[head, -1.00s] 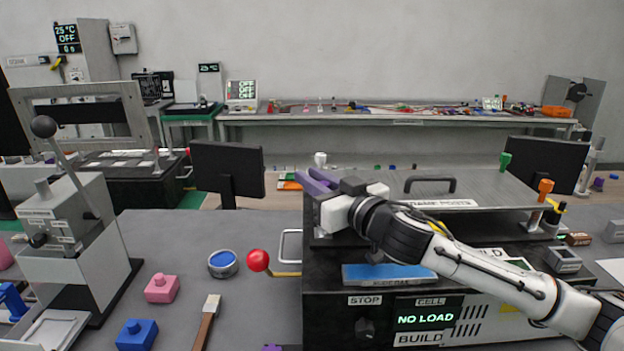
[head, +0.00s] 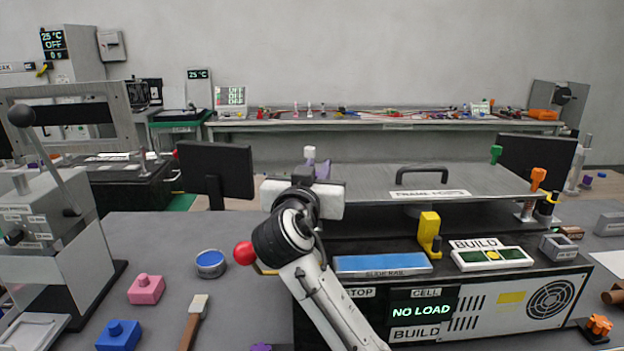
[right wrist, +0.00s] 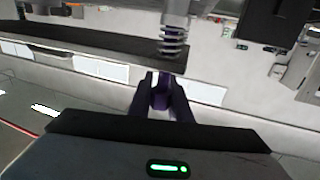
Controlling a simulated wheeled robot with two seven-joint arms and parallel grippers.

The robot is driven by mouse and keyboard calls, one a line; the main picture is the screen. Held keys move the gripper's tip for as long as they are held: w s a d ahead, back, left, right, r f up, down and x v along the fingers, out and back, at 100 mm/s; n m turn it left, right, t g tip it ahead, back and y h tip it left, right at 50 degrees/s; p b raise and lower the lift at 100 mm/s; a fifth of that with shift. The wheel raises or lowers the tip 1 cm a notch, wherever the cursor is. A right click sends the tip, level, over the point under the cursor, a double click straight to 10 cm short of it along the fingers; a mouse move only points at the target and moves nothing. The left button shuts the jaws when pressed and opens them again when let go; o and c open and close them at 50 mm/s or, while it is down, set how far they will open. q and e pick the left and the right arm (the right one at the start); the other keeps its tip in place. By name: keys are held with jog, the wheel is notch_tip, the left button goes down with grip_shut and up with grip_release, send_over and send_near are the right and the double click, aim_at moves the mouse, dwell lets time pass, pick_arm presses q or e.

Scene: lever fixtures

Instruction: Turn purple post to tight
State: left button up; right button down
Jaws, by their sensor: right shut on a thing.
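The purple post (right wrist: 159,98) shows in the right wrist view between my two dark fingers, which are shut on it. In the head view my right gripper (head: 316,168) is at the back left corner of the grey frame plate (head: 450,182), with pale purple parts at its tip. The gripper and wrist hide most of the post and its base there, so its turn angle cannot be read. A metal ribbed shaft (right wrist: 173,42) shows above the post in the right wrist view. The cell display (head: 424,310) reads NO LOAD. My left gripper is not in view.
A green post (head: 496,153) and an orange post (head: 538,178) stand at the plate's right side. A black handle (head: 426,175) rises from the plate. A yellow block (head: 429,228) stands in front of it. A red ball knob (head: 244,253) sits left of my wrist.

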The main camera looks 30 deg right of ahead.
jog(key=m+g, duration=0.1)
jog(key=g+h+b, duration=0.1)
jog(key=m+g+h+b, duration=0.1)
jog(key=shift+s+d+f+m, duration=0.15)
jog(key=shift+s+d+m, duration=0.05)
jog(key=shift+s+m, duration=0.1)
jog(key=shift+s+m+g+h+b, duration=0.1)
jog(key=shift+m+g+h+b, duration=0.35)
jog(key=shift+g, duration=0.25)
jog(key=shift+d+r, duration=0.1)
jog(key=shift+r, duration=0.1)
jog(key=c, duration=1.7)
grip_release()
jog(key=shift+o, duration=0.3)
